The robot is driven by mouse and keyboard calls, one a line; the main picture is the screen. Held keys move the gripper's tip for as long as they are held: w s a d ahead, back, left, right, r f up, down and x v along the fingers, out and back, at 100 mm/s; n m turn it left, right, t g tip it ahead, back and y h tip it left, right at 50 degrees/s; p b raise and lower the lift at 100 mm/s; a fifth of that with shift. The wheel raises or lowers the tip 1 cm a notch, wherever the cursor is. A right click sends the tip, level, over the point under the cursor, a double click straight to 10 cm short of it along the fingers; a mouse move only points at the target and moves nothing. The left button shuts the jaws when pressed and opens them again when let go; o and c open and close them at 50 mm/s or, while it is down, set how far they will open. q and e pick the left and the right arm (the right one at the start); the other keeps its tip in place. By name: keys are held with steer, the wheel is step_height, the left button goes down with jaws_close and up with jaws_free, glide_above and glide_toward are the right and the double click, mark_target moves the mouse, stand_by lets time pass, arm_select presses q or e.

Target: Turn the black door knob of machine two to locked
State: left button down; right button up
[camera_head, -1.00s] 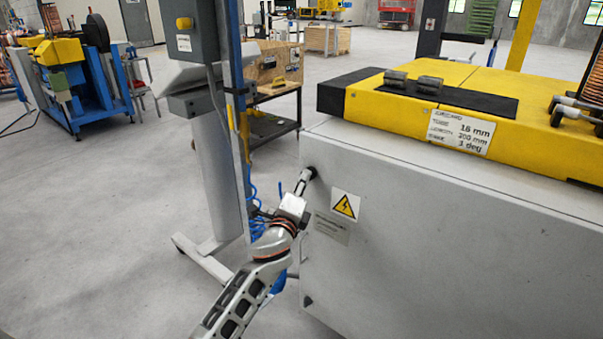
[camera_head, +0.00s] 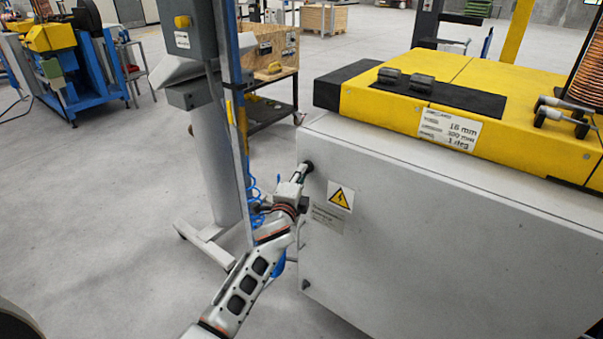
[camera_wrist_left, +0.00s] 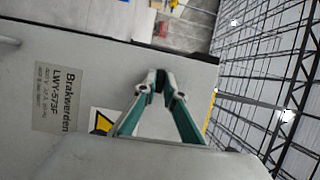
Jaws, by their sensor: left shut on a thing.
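The black door knob (camera_head: 308,167) sits on the grey side door of the machine (camera_head: 400,240), near its upper left corner. My left gripper (camera_head: 304,171) reaches it from the front left, with its fingertips at the knob. In the left wrist view the green-edged fingers (camera_wrist_left: 158,84) close together at their tips on the dark knob (camera_wrist_left: 158,76), which they mostly hide. The knob's exact angle is too small to tell. My right gripper is not in view.
A yellow warning label (camera_head: 340,197) and a type plate (camera_wrist_left: 56,98) are on the door beside the knob. A grey post (camera_head: 218,150) with a control box (camera_head: 190,28) and blue hoses stands close left of my arm. Open floor (camera_head: 100,220) lies further left.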

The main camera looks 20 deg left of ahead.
arm_select(q)
steer(key=c, duration=2.1)
jaws_free()
steer(key=shift+a, duration=0.1)
steer(key=shift+c, duration=0.2)
steer(key=s, duration=1.2)
steer(key=shift+d, duration=0.3)
steer(key=s+d+f+n+g+h, duration=0.1)
steer(key=s+f+n, duration=0.5)
steer(key=s+f, duration=0.7)
steer(key=s+f+n+g+h, duration=0.2)
steer(key=s+f+n+g, duration=0.4)
steer(key=s+f, duration=0.7)
steer(key=s+n, duration=0.1)
steer(key=s, duration=0.2)
steer(key=shift+s+d+f+h, duration=0.15)
steer(key=shift+s+d+h, duration=0.1)
steer(key=shift+d+h, duration=0.15)
